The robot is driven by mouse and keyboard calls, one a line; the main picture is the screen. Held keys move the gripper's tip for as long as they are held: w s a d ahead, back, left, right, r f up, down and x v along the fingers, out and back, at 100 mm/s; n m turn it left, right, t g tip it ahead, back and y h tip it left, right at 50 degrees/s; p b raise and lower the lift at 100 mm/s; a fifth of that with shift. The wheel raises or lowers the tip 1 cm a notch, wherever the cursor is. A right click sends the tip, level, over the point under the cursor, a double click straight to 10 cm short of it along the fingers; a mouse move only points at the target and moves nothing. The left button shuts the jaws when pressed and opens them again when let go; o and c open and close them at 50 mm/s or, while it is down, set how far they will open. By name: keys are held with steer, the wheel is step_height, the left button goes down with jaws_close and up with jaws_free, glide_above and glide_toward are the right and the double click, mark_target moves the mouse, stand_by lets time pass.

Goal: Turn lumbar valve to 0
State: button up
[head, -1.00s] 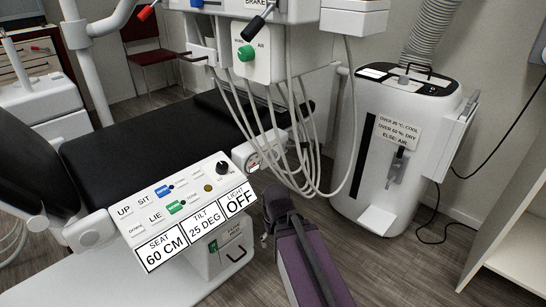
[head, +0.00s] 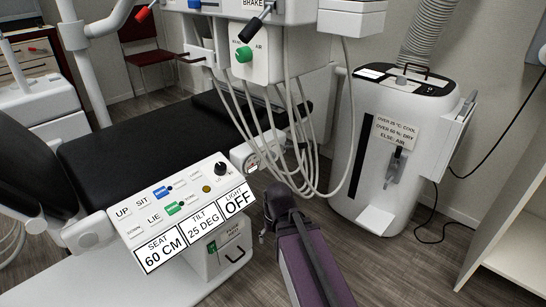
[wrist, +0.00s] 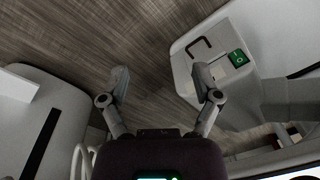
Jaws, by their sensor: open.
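No part labelled lumbar can be read in either view.
A white housing with a green switch (wrist: 237,58) and black handle (wrist: 198,47) lies right of my fingers. White hoses (head: 300,150) hang beyond my arm. A white air unit (head: 395,150) stands at right.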

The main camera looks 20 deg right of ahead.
steer(key=w+d+r+m+t+y+p, duration=0.1)
steer(key=w+r+m+t+y, duration=0.1)
steer(key=w+m, duration=0.35)
steer(key=m+t+y+p, duration=0.35)
steer(key=m+t, duration=0.55)
steer(key=m, duration=1.4)
glide_toward(274, 156)
steer(key=s+d, duration=0.2)
steer(key=s, duration=0.1)
steer(key=shift+s+a+r+y, duration=0.1)
steer(key=shift+r+y, duration=0.15)
steer(key=shift+r, duration=0.25)
steer(key=shift+b, duration=0.3)
steer(key=b+x, duration=0.5)
steer(key=x, duration=0.9)
steer(key=shift+r, duration=0.15)
jaws_close()
